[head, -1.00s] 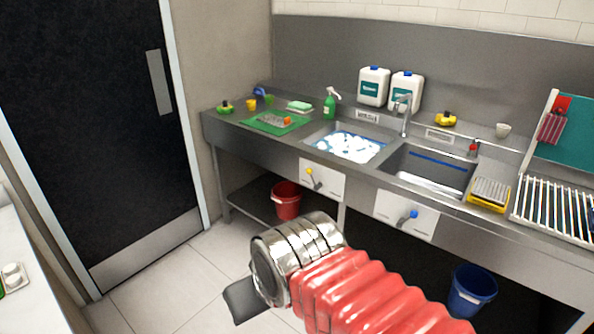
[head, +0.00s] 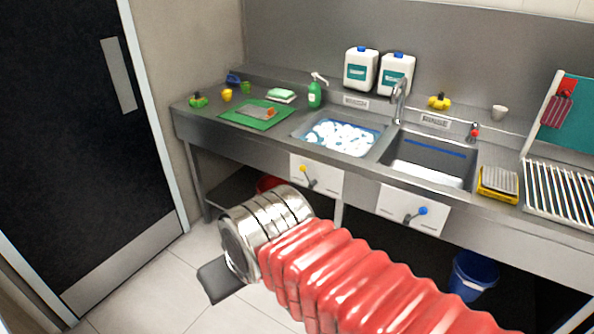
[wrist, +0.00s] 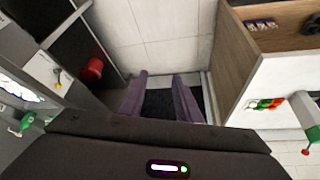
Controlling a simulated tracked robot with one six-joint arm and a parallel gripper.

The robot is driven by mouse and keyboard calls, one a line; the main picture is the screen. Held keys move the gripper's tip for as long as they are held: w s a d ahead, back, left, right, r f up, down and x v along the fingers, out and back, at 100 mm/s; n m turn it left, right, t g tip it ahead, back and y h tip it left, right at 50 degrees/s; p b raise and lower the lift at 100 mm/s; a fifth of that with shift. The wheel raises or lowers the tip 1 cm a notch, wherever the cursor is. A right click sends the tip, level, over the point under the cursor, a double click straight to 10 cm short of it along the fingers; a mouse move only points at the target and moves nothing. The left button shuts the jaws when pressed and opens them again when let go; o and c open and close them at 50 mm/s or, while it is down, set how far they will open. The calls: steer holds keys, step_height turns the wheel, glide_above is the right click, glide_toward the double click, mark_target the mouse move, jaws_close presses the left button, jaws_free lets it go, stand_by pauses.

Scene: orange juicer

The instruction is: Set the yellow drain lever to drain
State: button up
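The left basin (head: 341,135) holds white foam. My gripper (wrist: 158,97) is open and empty in the wrist view, its two fingers apart over the floor. In the head view my arm hides most of it, and a dark part shows at lower left. It is apart from the lever.
A red bucket (wrist: 93,69) stands under the counter and a blue bucket (head: 473,274) farther right. Open floor lies between the door (head: 70,150) and the counter.

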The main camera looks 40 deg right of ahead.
steer(key=shift+w, duration=0.1)
stand_by(0.3)
steer(key=w+d+m+t+h, duration=0.1)
steer(key=w+d+t, duration=0.1)
steer(key=w+d, duration=0.5)
steer(key=w+d+m+t+h, duration=0.1)
steer(key=w+d, duration=0.2)
steer(key=w, duration=0.8)
steer(key=w+d+f+m+t+h, duration=0.1)
steer(key=w+d+f, duration=0.2)
steer(key=w+d, duration=0.4)
steer(key=w+d+f+t+h, duration=0.1)
steer(key=w+d+f+t, duration=0.15)
steer(key=w+d, duration=0.35)
steer(key=w+d+f+m+t+h, duration=0.15)
steer(key=w+d+f, duration=0.25)
steer(key=d+f, duration=0.7)
steer(key=s+d+f+m+t+h, duration=0.1)
steer(key=s+d+f+t+h, duration=0.1)
steer(key=d+f, duration=0.7)
steer(key=shift+s+d+h, duration=0.65)
steer(key=shift+s+d, duration=0.3)
steer(key=shift+s, duration=0.2)
steer(key=shift+w, duration=0.1)
